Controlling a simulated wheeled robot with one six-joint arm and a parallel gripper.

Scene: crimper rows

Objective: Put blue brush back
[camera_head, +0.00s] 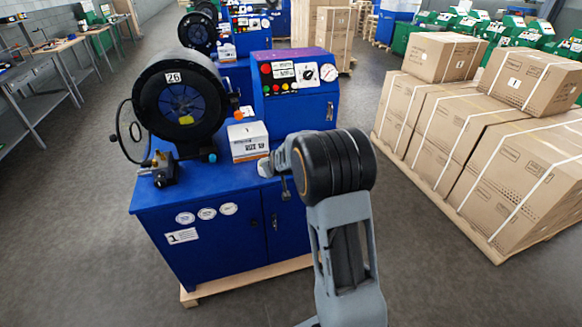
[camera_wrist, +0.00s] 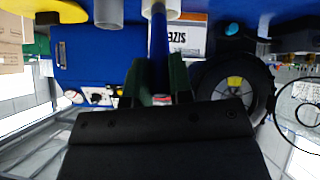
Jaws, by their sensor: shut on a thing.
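In the wrist view, my gripper (camera_wrist: 159,72) shows two dark green fingers shut on a narrow blue shaft, which I take to be the blue brush (camera_wrist: 159,38). A pale piece shows at its upper end, by the picture's top edge. The rest of the brush is hidden by the fingers and the dark gripper body. In the head view, my black wrist joint hides most of the gripper, above the right front of the blue crimper (camera_head: 158,215). I cannot make out the brush there.
On the crimper stand a white box (camera_head: 246,141), the round black crimping head (camera_head: 150,105) marked 26, and a control cabinet (camera_head: 294,112). Strapped cartons (camera_head: 510,150) stand on a pallet at right. Workbenches (camera_head: 45,70) line the left. Grey floor is clear between.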

